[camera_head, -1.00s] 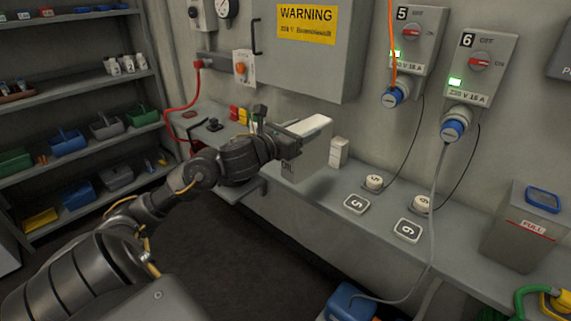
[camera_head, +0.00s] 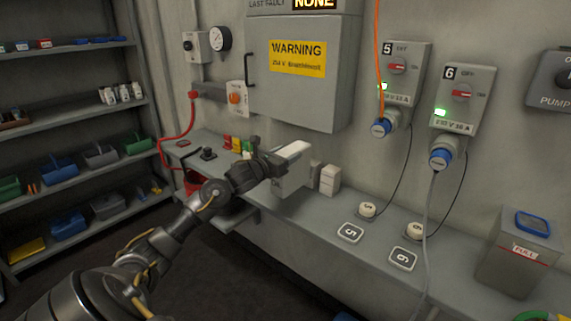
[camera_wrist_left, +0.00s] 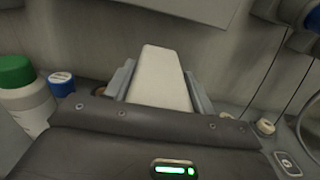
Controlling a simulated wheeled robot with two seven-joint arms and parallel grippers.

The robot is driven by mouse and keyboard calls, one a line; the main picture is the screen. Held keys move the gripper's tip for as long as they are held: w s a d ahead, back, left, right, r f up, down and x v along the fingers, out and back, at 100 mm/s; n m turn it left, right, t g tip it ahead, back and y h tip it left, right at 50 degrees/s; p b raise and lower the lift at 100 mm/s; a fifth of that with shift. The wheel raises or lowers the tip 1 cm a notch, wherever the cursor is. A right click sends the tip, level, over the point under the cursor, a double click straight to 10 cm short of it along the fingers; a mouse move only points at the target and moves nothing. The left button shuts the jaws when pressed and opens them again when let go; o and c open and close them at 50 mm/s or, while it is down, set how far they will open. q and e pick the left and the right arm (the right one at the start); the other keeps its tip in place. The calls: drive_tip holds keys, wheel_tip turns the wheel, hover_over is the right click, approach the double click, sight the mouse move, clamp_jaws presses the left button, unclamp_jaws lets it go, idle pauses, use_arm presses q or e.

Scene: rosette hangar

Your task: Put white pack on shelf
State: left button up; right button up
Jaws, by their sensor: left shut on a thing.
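The white pack (camera_head: 291,178) is a pale upright box. In the left wrist view the pack (camera_wrist_left: 160,78) fills the space between the two grey fingers. A shelf unit (camera_head: 70,98) with several levels stands at the far left, away from the pack. My right gripper is not in view.
Tags 5 (camera_head: 350,233) and 6 (camera_head: 403,258) lie farther right, near hanging cables. A grey cabinet (camera_head: 300,95) overhangs behind. Bins and bottles occupy parts of the shelves.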

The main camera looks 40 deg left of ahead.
use_arm(q)
drive_tip(key=shift+w+a+f, duration=0.45)
drive_tip(key=shift+w+f, duration=0.05)
drive_tip(key=shift+f, duration=0.25)
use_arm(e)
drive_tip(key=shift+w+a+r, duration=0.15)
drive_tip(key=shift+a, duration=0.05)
use_arm(q)
drive_tip(key=f, duration=0.1)
drive_tip(key=f+p, duration=0.1)
drive_tip(key=f, duration=0.1)
drive_tip(key=shift+w+a, duration=0.1)
drive_tip(key=shift+w, duration=0.1)
drive_tip(key=shift+f, duration=0.2)
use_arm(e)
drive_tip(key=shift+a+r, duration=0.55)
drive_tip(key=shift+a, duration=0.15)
use_arm(q)
drive_tip(key=o, duration=1)
drive_tip(key=shift+f, duration=0.2)
drive_tip(key=o, duration=0.4)
drive_tip(key=shift+o, duration=0.2)
drive_tip(key=shift+r, duration=0.1)
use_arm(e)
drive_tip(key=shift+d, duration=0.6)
use_arm(q)
drive_tip(key=shift+s, duration=0.1)
